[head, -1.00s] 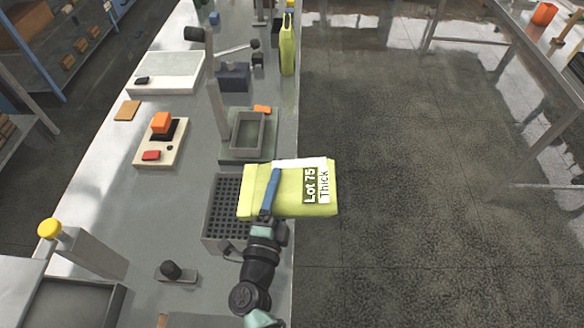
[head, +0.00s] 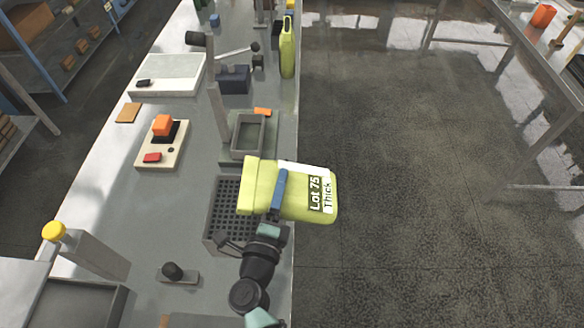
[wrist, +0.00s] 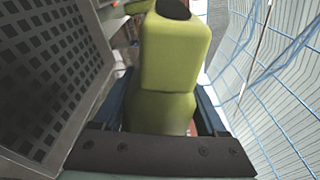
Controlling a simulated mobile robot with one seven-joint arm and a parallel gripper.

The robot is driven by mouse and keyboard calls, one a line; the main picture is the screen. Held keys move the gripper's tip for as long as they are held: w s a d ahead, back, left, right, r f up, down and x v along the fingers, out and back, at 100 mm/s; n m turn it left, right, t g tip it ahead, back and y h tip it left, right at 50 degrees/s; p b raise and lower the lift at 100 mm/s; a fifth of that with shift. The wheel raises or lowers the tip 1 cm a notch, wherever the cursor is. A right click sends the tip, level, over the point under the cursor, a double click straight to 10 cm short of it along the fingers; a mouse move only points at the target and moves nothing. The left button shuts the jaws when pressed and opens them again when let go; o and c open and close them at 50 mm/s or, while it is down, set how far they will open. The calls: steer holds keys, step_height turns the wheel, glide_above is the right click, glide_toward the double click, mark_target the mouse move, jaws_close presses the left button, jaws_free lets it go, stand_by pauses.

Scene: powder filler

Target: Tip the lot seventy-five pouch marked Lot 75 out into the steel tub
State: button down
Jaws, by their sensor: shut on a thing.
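The yellow-green pouch (head: 262,186), with a label reading Lot 75 and Thick, is held over the right edge of the bench, tilted. My gripper (head: 278,190) is shut on it, a blue finger lying across its upper side. In the wrist view the pouch (wrist: 172,55) sits between both fingers, with a dark round patch at its far end. A small grey open tub (head: 234,135) stands on a plate just beyond the pouch. A larger grey basin (head: 122,300) is at the lower left. I cannot tell for certain which is the steel tub.
A dark perforated grate (head: 222,205) lies under and left of the pouch. A post (head: 216,110) rises beside the small tub. A yellow-green bottle (head: 287,50) stands farther back. A yellow-knobbed column (head: 90,250) is at left. Open floor lies right of the bench.

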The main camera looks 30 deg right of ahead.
mark_target(276, 166)
steer(key=m, duration=0.1)
steer(key=r+m, duration=0.1)
steer(key=m, duration=0.2)
steer(key=shift+r+y+p, duration=0.25)
steer(key=shift+y+p, duration=0.05)
steer(key=shift+p, duration=0.05)
steer(key=m, duration=0.2)
steer(key=r+m, duration=0.1)
steer(key=m, duration=0.1)
steer(key=shift+y+p, duration=0.3)
steer(key=shift+y, duration=0.1)
steer(key=m, duration=0.2)
steer(key=r+m+y, duration=0.1)
steer(key=m, duration=0.1)
steer(key=shift+r+m+t, duration=0.1)
steer(key=shift+m+t, duration=0.2)
steer(key=shift+r+m, duration=0.1)
steer(key=shift+m, duration=0.2)
steer(key=shift+a, duration=0.25)
steer(key=shift+y, duration=0.3)
